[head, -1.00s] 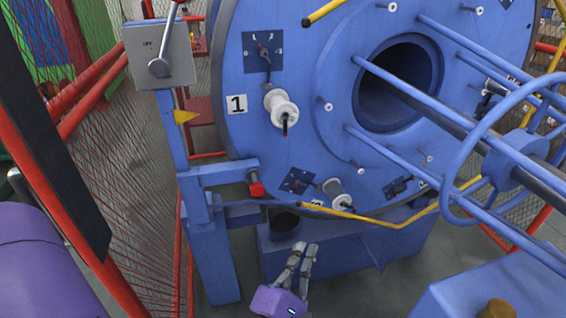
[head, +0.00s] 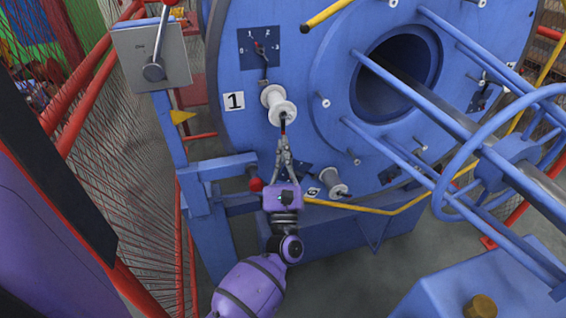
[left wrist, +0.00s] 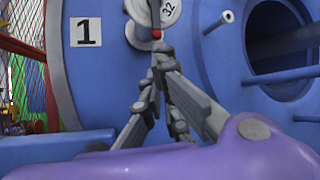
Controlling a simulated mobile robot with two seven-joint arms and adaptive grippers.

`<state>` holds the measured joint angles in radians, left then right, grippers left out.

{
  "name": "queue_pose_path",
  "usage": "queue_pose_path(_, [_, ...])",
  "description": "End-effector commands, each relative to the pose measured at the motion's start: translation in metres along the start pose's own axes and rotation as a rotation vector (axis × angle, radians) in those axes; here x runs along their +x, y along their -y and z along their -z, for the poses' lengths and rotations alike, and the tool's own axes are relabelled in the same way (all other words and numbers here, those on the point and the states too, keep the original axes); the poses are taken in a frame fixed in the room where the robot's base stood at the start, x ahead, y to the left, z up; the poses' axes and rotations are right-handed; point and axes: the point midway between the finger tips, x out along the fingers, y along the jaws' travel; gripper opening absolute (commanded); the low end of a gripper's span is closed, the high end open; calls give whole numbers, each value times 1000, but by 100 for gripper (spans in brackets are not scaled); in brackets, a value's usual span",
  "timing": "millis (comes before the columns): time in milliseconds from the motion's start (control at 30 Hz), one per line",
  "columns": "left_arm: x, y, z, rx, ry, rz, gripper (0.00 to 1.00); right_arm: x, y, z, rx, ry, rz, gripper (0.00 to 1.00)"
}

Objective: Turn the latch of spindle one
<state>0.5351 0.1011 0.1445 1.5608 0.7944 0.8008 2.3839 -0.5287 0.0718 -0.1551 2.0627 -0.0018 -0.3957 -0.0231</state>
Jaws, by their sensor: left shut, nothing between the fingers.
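Spindle one is a white spool (head: 277,104) on the big blue disc, beside the label "1" (head: 233,100). Its dark latch (head: 283,119) hangs on the spool's front, with a red tip at its lower end. My left gripper (head: 284,143) is just below the latch, fingers pointing up, shut and empty. In the left wrist view the gripper (left wrist: 160,56) is in front of the spool (left wrist: 147,14), and the latch's red tip (left wrist: 157,34) shows just above the fingertips. I cannot tell whether they touch. My right gripper is not in view.
A second spool (head: 331,182) sits low on the disc, right of my gripper. A red knob (head: 256,184) on the blue frame is close to its left. A yellow bar (head: 400,208) runs below. A grey lever box (head: 151,55) stands upper left. Blue rods fill the right.

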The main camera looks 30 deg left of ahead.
Motion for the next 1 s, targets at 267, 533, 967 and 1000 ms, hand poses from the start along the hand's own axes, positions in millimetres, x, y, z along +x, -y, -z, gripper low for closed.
queue_pose_path(267, [15,0,1,0,-2,0,0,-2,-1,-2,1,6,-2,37])
queue_pose_path(533, [14,0,1,1,-2,0,0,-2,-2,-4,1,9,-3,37])
queue_pose_path(967, [14,1,-2,-16,-62,-19,0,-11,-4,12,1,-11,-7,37])
queue_pose_path(1000, [14,1,-2,-17,-68,-21,0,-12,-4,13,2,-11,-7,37])
